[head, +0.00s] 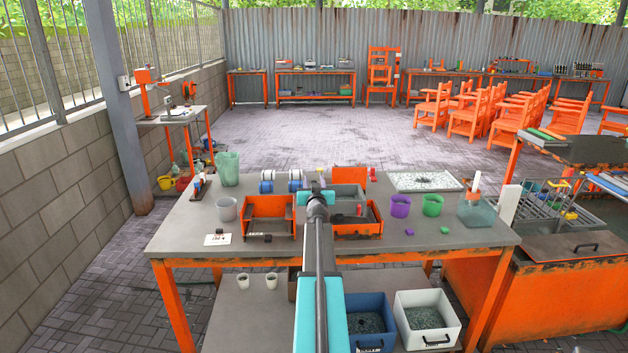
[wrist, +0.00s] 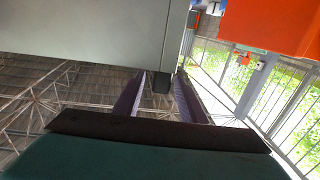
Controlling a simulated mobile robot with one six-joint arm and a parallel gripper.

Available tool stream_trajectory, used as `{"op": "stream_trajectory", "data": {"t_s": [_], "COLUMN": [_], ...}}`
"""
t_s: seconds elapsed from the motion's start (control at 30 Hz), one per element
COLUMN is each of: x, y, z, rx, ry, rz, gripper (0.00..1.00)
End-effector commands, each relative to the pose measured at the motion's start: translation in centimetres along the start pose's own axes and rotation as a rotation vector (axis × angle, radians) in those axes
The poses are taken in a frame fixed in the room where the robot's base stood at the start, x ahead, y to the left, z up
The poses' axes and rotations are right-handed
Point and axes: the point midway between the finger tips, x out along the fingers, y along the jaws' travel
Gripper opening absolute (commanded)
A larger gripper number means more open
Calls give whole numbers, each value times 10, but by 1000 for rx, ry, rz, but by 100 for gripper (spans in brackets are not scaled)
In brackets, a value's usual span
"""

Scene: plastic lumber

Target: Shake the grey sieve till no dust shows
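A grey box-shaped thing (head: 348,193), which looks like the sieve, stands near the back middle of the table, just right of my gripper (head: 316,192). In the wrist view a large plain grey surface (wrist: 90,30) fills the upper left, probably its wall. A small dark block (wrist: 161,80) sticks out at that surface's lower edge. It shows between the two fingers of my gripper (wrist: 162,74), with a gap visible on each side. The fingers are apart. The sieve's inside is mostly hidden, and I cannot tell whether dust shows on it.
Orange bins (head: 268,229) stand close in front on the table (head: 430,262), and an orange upright panel (head: 349,178) stands behind.

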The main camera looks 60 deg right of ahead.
Motion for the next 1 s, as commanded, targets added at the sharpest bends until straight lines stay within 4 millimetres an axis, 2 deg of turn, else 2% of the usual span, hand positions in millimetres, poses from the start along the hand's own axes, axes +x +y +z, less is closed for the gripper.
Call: {"op": "stream_trajectory", "data": {"t_s": [0.1, 0.4, 0.83, 0.87, 1.0], "x": [12, 29, 32, 32, 32], "y": [0, 1, 2, 2, 2], "z": [0, 0, 0, 0, 0], "rx": [0, 1, 1, 1, 1], "ry": [0, 0, 0, 0, 0], "rz": [0, 1, 1, 2, 2], "gripper": [38, 38, 38, 34, 10]}}
